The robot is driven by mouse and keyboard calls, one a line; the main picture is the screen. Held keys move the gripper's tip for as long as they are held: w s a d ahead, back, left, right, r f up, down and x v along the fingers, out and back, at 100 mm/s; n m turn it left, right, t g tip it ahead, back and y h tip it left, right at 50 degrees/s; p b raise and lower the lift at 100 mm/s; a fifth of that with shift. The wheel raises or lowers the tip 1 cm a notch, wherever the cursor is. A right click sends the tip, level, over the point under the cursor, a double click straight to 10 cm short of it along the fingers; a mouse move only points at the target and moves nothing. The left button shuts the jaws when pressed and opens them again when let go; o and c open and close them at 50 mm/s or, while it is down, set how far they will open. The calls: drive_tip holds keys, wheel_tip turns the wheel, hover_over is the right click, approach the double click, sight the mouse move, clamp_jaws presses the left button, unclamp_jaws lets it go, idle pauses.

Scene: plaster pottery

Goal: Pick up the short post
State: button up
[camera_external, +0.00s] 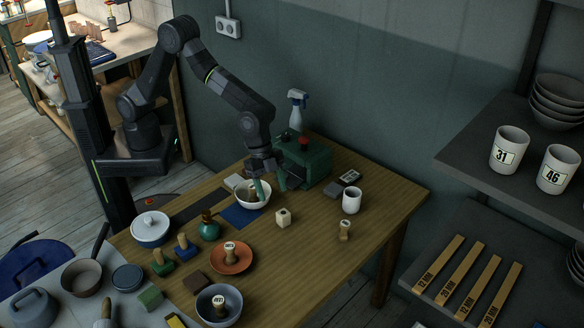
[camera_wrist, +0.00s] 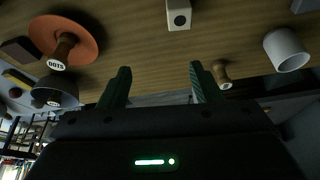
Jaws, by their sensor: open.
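No thing in view is marked as the short post, and I cannot tell which piece it is. A short pale block (camera_external: 283,217) with a dark round spot stands on the table; it also shows at the top of the wrist view (camera_wrist: 179,16). A small wooden stamp-like piece (camera_external: 344,230) stands further right, also in the wrist view (camera_wrist: 221,74). My gripper (camera_external: 270,187) is open with green fingers, over or beside the white bowl (camera_external: 246,204), left of and behind the pale block. In the wrist view nothing shows between the fingertips (camera_wrist: 158,84).
A green machine (camera_external: 312,163) stands close right of my gripper. A white cup (camera_external: 351,201) stands near the right side. The table's right front is mostly bare.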

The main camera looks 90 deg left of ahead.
approach(281, 211)
drive_tip(key=x, duration=0.6)
drive_tip(key=shift+s+d+f, duration=0.1)
drive_tip(key=shift+s+d, duration=0.1)
drive_tip(key=shift+s, duration=0.1)
drive_tip(key=shift+w+a+p+x, duration=0.15)
drive_tip(key=shift+p+x, duration=0.15)
drive_tip(key=shift+x, duration=1.05)
drive_tip(key=shift+w+a+p+x, duration=0.1)
drive_tip(key=shift+w+p+x, duration=0.15)
drive_tip(key=shift+x, duration=1.1)
drive_tip(key=c, duration=1.1)
